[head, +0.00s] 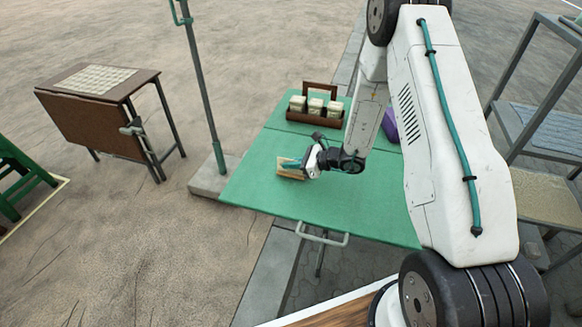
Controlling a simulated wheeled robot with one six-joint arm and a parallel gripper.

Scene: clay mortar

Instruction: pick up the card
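A small tan, flat piece that looks like the card (288,175) is on the green table (255,190), near its left edge. My gripper (288,163) is low over the table, with its teal fingertips at the tan piece. The fingers cover part of it. At this size I cannot tell whether they touch it or are open or shut.
A brown caddy (318,118) with several pale-topped containers stands at the table's back. A purple object (389,125) is partly behind my arm. A green post (203,85) rises left of the table. A brown folding table (105,95) stands further left, and a grey shelf (545,130) right.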

